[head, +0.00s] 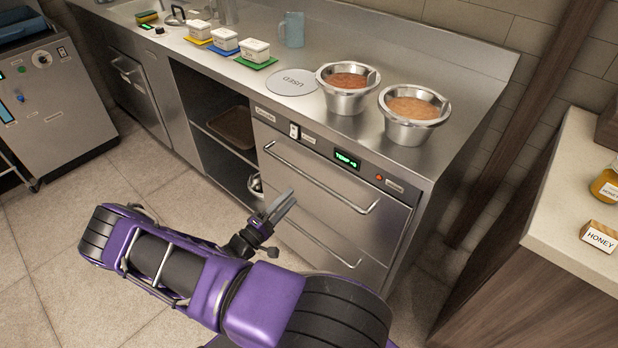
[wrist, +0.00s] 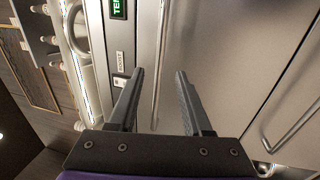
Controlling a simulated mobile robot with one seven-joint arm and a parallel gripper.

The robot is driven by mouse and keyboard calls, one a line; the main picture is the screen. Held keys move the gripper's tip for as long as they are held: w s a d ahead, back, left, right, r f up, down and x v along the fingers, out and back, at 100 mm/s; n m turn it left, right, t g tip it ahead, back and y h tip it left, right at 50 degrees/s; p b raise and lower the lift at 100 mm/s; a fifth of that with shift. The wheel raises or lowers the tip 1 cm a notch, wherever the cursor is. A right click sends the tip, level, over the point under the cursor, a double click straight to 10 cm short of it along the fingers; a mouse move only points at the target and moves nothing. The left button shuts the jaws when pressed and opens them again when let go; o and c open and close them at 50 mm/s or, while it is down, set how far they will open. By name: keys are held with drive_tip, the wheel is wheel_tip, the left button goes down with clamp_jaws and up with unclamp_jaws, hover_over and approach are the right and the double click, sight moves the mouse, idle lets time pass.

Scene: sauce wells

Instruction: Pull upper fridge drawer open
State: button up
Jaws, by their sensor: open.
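The upper fridge drawer (head: 335,193) is a steel front under the counter, and it looks shut. Its long bar handle (head: 318,178) runs along its top. In the wrist view the handle (wrist: 164,35) appears as a thin bar lined up with the gap between my fingers. My gripper (head: 283,203) is open and empty, in front of the drawers toward their left side. In the wrist view my gripper's (wrist: 160,72) two dark fingers point at the drawer front. I cannot tell whether the fingertips reach around the bar; no contact shows.
The lower drawer's handle (head: 318,243) is below. A panel with a green display (head: 347,159) is above. Two steel pots (head: 346,95) of sauce stand on the counter. An open shelf bay (head: 215,125) is to the left. A wood-sided counter (head: 560,220) stands at right.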

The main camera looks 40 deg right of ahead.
sight(309, 176)
drive_tip(key=x, duration=0.9)
drive_tip(key=shift+d, duration=0.3)
drive_tip(key=shift+c, duration=0.3)
clamp_jaws()
idle(0.6)
